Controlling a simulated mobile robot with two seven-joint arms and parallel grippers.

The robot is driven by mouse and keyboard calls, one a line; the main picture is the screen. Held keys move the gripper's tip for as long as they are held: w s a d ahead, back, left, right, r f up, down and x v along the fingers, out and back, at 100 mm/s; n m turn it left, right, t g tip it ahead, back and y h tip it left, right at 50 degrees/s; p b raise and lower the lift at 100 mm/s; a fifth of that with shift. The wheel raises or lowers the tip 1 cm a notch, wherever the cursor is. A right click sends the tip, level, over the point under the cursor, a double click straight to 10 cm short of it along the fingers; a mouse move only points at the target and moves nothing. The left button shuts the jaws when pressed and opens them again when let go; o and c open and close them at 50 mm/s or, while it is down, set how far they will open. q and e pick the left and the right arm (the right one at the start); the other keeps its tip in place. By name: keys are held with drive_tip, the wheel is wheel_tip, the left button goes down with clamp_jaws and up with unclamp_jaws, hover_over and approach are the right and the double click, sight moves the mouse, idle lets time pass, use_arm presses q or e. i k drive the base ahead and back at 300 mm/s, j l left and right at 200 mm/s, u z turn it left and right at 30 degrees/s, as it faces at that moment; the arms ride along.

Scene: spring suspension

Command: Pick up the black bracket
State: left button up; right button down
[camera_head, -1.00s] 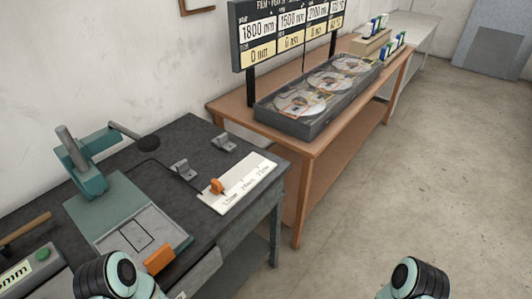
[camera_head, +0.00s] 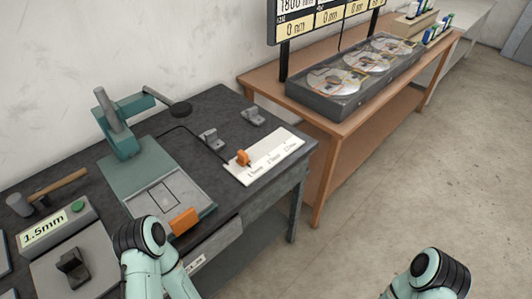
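A black bracket (camera_head: 72,266) sits upright on a grey plate (camera_head: 98,268) at the lower left, in front of the box labelled 1.5mm. Two grey metal brackets, one in the middle (camera_head: 210,139) and one further back (camera_head: 253,117), stand on the dark workbench. Links of both my arms show at the bottom edge, but neither gripper is in the picture.
A teal press (camera_head: 118,132) with an orange block (camera_head: 184,220) at its front stands on the dark workbench (camera_head: 70,190). A hammer (camera_head: 58,187) lies at the left. A white scale card (camera_head: 268,160) lies at the right. A brown table (camera_head: 345,127) holds a disc tray (camera_head: 350,92). Floor at right is clear.

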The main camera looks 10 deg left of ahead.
sight(72, 264)
drive_tip(key=u, duration=2.4)
